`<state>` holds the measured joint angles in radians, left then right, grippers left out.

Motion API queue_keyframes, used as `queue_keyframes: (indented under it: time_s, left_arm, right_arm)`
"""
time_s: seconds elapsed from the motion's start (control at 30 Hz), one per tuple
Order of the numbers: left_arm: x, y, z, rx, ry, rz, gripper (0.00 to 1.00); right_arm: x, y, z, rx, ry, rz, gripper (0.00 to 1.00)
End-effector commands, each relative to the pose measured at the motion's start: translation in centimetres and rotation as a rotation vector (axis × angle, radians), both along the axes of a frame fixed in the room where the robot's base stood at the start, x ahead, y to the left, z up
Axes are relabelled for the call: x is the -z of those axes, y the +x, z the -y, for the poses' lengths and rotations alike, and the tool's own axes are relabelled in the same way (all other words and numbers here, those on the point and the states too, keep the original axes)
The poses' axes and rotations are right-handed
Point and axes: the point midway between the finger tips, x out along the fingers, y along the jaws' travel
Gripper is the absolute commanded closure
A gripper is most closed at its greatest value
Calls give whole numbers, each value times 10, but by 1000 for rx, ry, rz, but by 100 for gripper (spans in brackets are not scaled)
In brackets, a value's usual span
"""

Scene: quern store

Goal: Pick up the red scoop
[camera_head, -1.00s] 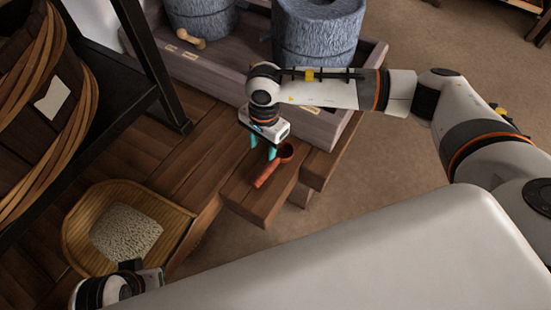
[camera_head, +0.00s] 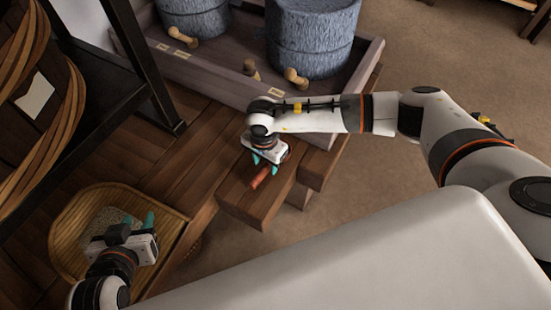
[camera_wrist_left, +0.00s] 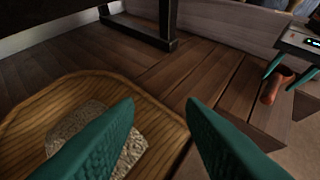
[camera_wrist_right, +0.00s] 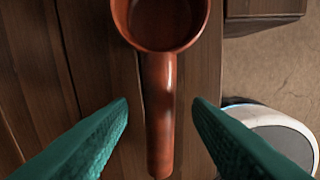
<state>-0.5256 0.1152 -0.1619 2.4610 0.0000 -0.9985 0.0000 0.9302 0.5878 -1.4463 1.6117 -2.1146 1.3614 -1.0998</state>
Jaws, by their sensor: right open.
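The red scoop (camera_wrist_right: 159,110) lies on the wooden surface, its round bowl at the top of the right wrist view and its handle pointing down between my fingers. In the head view its handle (camera_head: 261,177) shows at the end of a plank, while my right gripper hides the bowl. My right gripper (camera_head: 266,163) is open above the scoop, with a finger on each side of the handle and apart from it. My left gripper (camera_head: 142,226) is open and empty over the woven tray (camera_head: 72,215). The scoop also shows at the right of the left wrist view (camera_wrist_left: 277,86).
Pale grain (camera_wrist_left: 75,121) lies in the tray. A wooden trough (camera_head: 215,82) with grey quern stones (camera_head: 312,40) and wooden knobs stands behind the scoop. A dark stand (camera_head: 150,75) and a barrel (camera_head: 38,90) are at left. Open floor (camera_head: 440,70) is at right.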

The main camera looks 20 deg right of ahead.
Motion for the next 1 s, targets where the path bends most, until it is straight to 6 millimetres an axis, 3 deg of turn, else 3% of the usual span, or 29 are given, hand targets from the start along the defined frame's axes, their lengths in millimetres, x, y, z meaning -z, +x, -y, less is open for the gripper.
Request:
queue_keyframes:
  time_s: [0.1,0.37,0.47,0.67,1.0]
  left_arm:
    - [-6,7,3,4,-14,57,64]
    - [-9,9,4,6,-17,75,64]
    - [-9,9,4,6,-17,75,64]
    - [-9,9,4,6,-17,74,64]
    - [-9,8,4,6,-15,66,64]
  right_arm:
    - [10,0,0,-1,1,0,55]
    - [11,0,0,-1,1,1,55]
    - [11,0,0,-1,1,1,66]
    - [11,0,0,0,1,1,99]
    - [7,1,0,0,1,2,100]
